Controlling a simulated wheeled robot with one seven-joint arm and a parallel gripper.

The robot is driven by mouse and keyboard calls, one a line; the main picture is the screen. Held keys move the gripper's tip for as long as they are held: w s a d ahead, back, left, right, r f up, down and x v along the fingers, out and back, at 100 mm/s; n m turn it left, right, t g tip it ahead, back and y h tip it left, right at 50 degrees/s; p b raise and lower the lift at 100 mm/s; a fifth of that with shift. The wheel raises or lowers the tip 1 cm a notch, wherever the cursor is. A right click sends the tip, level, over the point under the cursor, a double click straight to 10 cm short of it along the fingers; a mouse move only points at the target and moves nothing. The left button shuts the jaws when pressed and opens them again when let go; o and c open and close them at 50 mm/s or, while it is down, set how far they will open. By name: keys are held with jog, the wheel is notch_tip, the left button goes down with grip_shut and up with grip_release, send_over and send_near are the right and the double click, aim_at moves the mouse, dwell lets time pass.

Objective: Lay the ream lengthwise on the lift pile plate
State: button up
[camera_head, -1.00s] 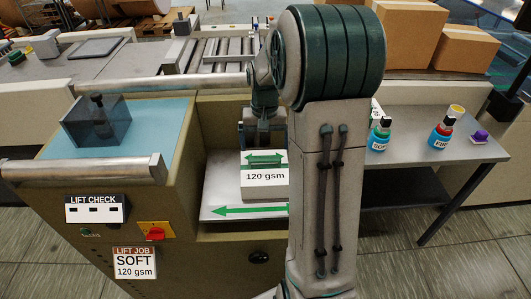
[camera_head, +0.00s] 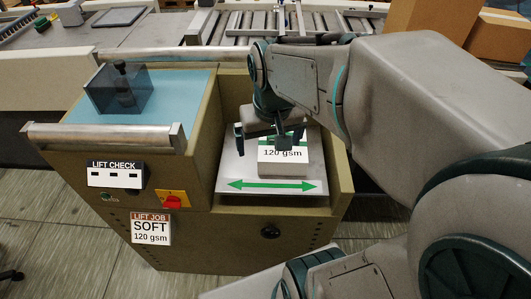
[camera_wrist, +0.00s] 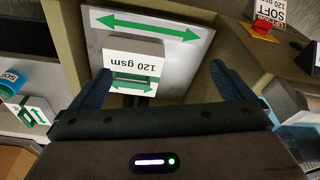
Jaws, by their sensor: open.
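The ream (camera_head: 284,158) is a white block labelled "120 gsm" with a green arrow on its top. It rests on the lift pile plate (camera_head: 230,172), toward the back. The plate is pale, with a long green double arrow along its front edge. In the wrist view the ream (camera_wrist: 134,57) lies ahead, its arrow running roughly parallel to the plate's arrow (camera_wrist: 148,27). My gripper (camera_head: 262,143) is open over the plate, behind and above the ream. In the wrist view its two fingers (camera_wrist: 160,85) stand wide apart with nothing between the tips.
Olive walls (camera_head: 343,172) close in the plate's sides. A blue-topped cabinet (camera_head: 180,95) with a dark clear box (camera_head: 121,90) and a metal bar (camera_head: 105,137) stands at left. Its job card (camera_head: 151,229) reads SOFT 120 gsm. A blue bottle (camera_wrist: 10,82) shows at the wrist view's left.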

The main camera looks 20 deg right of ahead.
jog(key=s+a+f+n, duration=0.1)
jog(key=s+a, duration=0.1)
jog(key=s, duration=0.3)
jog(key=shift+s+f+t, duration=0.3)
jog(key=shift+f+t, duration=0.05)
jog(key=shift+t, duration=0.05)
dwell(1.8)
